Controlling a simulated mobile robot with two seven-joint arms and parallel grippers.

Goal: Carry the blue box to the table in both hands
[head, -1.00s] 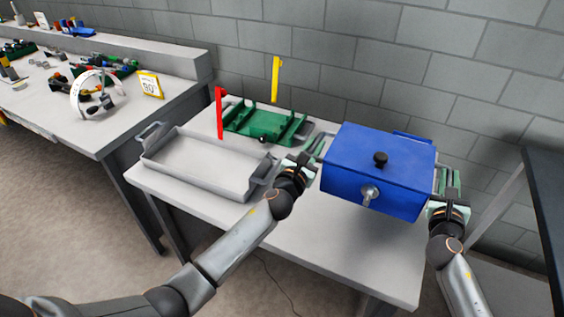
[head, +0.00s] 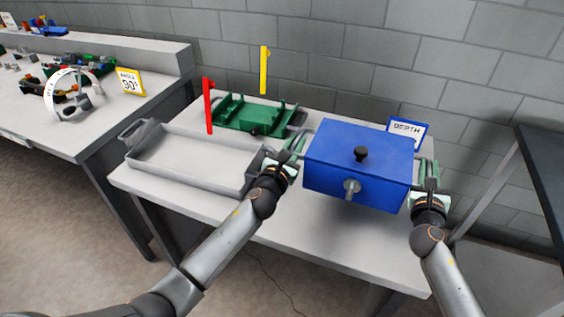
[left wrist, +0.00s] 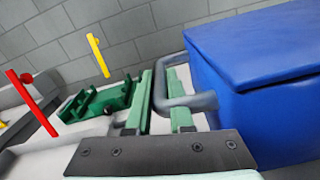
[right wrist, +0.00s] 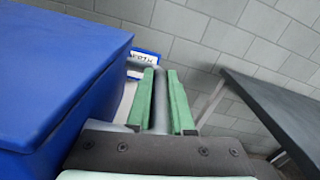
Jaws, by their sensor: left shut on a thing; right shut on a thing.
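The blue box (head: 330,184) has a closed lid with a black knob and a grey spout on its front. It is over the right part of the grey table (head: 290,232), level, with a shadow below; I cannot tell whether its base touches. My left gripper (head: 293,150) is shut on the box's grey left handle (left wrist: 190,102), which passes between the green fingers in the left wrist view. My right gripper (head: 429,178) is shut on the right handle (right wrist: 160,100) at the other side. The box's underside is hidden.
A grey tray (head: 190,165) is on the table's left part. A green fixture (head: 252,118) with red (head: 208,105) and yellow (head: 264,70) flags is behind it. A DEPTH sign (head: 407,130) is behind the box. A dark shelf (head: 545,160) stands at right.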

